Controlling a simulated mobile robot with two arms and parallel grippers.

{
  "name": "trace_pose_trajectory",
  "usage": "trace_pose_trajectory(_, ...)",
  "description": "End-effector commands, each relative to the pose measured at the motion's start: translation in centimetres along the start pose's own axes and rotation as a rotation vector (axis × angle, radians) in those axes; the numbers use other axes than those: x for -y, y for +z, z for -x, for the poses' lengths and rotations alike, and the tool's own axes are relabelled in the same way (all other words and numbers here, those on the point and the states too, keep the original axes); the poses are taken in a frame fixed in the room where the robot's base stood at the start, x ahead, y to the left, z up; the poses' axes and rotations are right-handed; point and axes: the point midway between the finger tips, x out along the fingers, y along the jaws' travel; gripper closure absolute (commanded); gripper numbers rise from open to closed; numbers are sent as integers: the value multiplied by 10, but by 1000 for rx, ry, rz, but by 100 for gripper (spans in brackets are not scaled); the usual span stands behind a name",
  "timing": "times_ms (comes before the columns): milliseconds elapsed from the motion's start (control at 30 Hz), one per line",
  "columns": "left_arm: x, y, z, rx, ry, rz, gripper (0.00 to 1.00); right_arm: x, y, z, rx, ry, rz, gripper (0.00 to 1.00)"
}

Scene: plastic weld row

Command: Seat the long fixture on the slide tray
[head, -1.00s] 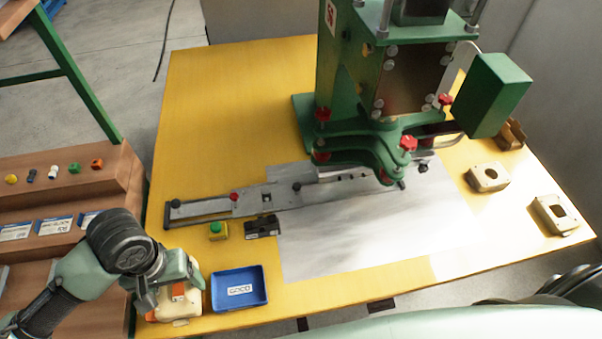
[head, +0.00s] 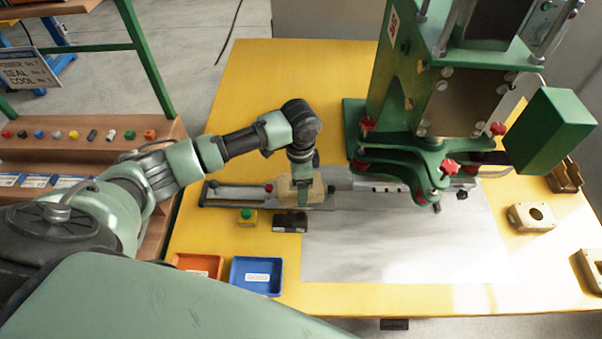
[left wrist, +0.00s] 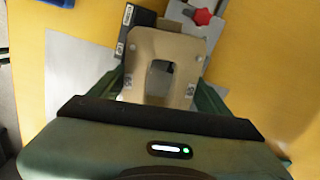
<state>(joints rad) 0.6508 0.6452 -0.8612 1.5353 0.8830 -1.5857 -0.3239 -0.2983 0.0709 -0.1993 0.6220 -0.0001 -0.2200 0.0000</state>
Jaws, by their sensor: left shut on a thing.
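The long fixture (head: 284,187) is a beige block; in the left wrist view (left wrist: 150,53) it has an opening through its middle. My left gripper (head: 303,194) points down over the tray and is shut on it, with green fingers on both sides in the left wrist view (left wrist: 168,90). The slide tray (head: 235,195) is a long grey metal slide with a red knob, running left from the press. The fixture covers part of it; I cannot tell whether they touch. My right gripper is not in view.
The green press (head: 445,110) stands right of the arm. A black block (head: 290,220) and a green button on a yellow box (head: 247,217) sit in front of the slide. Blue (head: 257,289) and orange (head: 197,264) trays lie at the front. Another beige fixture (head: 531,216) lies right.

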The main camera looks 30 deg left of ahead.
Motion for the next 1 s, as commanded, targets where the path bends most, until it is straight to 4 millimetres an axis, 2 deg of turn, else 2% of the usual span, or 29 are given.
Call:
trace_pose_trajectory(100, 19, -3, 1, -3, -3, -99, 75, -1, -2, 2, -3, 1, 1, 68)
trace_pose_trajectory(233, 28, -4, 0, -6, -5, -159, 75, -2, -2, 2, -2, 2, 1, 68)
trace_pose_trajectory(467, 30, -4, -7, -6, -5, -176, 75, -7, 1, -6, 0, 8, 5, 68)
trace_pose_trajectory(900, 30, -4, -40, -6, -7, -174, 75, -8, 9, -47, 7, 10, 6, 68)
trace_pose_trajectory(1000, 30, -4, -44, -5, -6, -173, 75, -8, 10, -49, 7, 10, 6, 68)
